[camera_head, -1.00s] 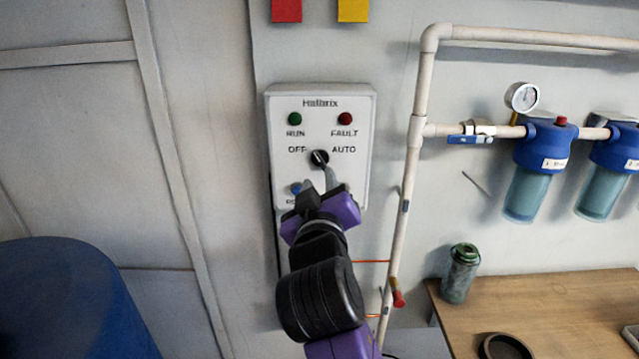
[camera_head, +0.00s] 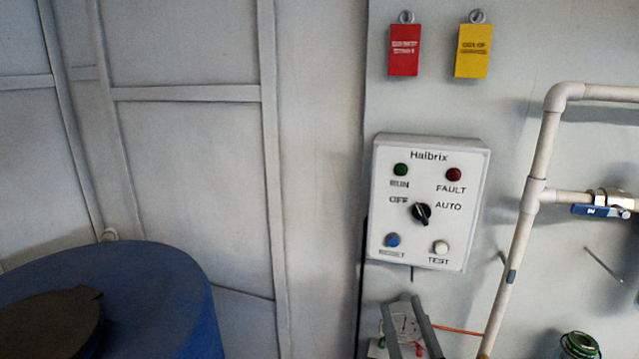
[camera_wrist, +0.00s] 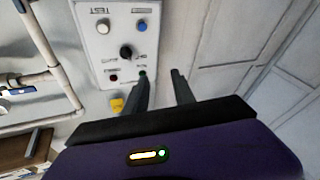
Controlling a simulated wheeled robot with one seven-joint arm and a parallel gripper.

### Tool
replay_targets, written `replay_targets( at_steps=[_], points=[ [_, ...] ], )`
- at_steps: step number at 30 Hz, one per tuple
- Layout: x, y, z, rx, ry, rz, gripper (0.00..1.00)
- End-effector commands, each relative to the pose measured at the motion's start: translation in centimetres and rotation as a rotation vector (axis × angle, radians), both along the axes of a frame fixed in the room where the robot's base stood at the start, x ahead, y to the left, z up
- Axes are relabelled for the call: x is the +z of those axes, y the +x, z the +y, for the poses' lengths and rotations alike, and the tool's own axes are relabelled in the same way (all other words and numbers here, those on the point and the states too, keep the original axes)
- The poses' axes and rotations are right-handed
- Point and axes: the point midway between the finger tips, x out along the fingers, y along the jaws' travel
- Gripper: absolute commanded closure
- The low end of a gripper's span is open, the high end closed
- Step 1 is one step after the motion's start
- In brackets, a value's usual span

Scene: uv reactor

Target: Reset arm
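My gripper (camera_wrist: 160,77) shows in the wrist view with its two dark fingers apart and nothing between them. In the head view, two grey bars at the bottom edge look like my gripper's fingers (camera_head: 407,302), below the Halbrix control box. The white control box (camera_head: 380,190) is on the wall and appears upside down in the wrist view (camera_wrist: 101,40). Its black selector knob (camera_head: 421,212) sits between OFF and AUTO labels; I cannot tell its setting surely. A blue button (camera_head: 392,240) and a white TEST button (camera_head: 441,247) are below it.
Red (camera_head: 404,50) and yellow (camera_head: 473,51) tags hang above the box. White pipe (camera_head: 527,215) with a blue-handled valve (camera_head: 599,211) runs at right. A blue drum (camera_head: 170,285) stands at lower left.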

Motion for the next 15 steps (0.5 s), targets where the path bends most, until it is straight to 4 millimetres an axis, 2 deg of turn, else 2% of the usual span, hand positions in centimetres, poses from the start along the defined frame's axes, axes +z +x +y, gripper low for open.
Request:
replay_targets(
  at_steps=[1,3,9,15],
  points=[
    [-1.8,-1.6,-0.3,0.012,0.018,0.015,0.69],
    [-3.6,-3.8,-0.7,0.030,0.047,0.025,0.69],
    [-7.8,-10.2,-2.0,0.059,0.125,0.062,0.69],
    [-11.1,-16.8,-3.6,0.058,0.200,0.121,0.69]
  ],
)
